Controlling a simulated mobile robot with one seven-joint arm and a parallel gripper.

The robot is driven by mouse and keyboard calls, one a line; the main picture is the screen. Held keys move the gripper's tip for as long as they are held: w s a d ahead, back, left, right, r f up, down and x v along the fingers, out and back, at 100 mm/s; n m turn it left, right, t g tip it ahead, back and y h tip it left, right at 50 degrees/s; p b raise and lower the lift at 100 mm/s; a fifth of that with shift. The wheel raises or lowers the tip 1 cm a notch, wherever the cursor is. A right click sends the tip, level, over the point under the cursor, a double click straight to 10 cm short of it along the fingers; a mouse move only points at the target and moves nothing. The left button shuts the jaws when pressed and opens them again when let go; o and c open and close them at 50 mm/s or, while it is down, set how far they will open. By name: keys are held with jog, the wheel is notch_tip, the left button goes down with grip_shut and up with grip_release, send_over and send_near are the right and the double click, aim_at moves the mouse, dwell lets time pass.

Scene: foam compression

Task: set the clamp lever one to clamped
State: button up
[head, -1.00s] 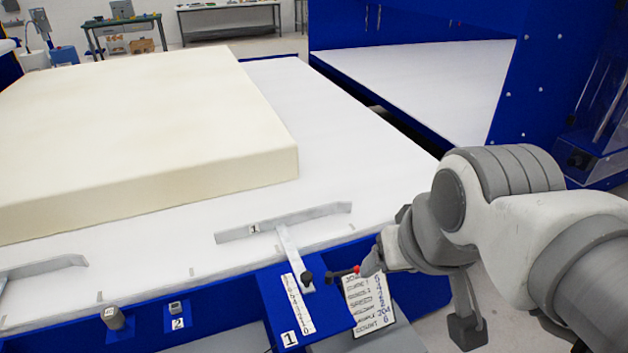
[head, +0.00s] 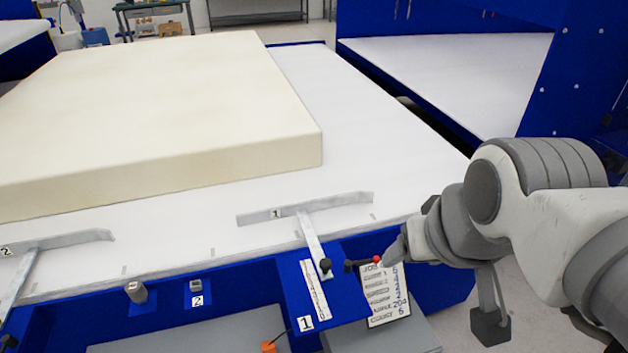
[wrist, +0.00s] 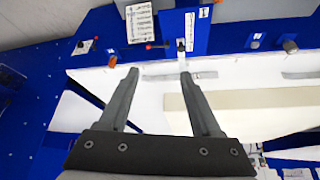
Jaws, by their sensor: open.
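Clamp lever one (head: 360,264) is a short dark lever with a red ball tip. It lies roughly sideways at the blue panel marked 1 (head: 290,285), its red end to the right. In the wrist view the red ball (wrist: 149,46) shows just beyond my fingertips. My gripper (wrist: 159,72) is open and empty, with its fingers spread apart. I see no contact with the lever. In the head view the end of my arm is close by the red ball, but the fingers are not clear there. The stop bar marked 1 (head: 340,203) lies on the white table.
A black knob (head: 325,267) sits on the sliding arm just left of the lever. A written job card (head: 385,296) lies right beside it. A large cream foam block (head: 170,110) covers much of the white table (head: 350,125). Station 2 has its own small knob (head: 136,291).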

jog(key=shift+w, duration=0.3)
jog(key=c, duration=0.5)
jog(key=shift+w+d+f+b, duration=0.1)
jog(key=shift+w+f+b, duration=0.15)
jog(key=shift+w, duration=0.3)
jog(key=shift+w+d+f+b, duration=0.1)
jog(key=shift+w+f+b, duration=0.1)
jog(key=shift+w, duration=0.3)
grip_shut()
jog(key=w+d+f+g+b, duration=0.1)
jog(key=w+f+b, duration=0.5)
jog(key=w+f, duration=1.6)
jog(key=w+g, duration=0.1)
jog(key=w, duration=0.2)
jog(key=shift+d+f+n, duration=0.15)
jog(key=shift+f+n, duration=0.1)
jog(key=shift+n, duration=0.15)
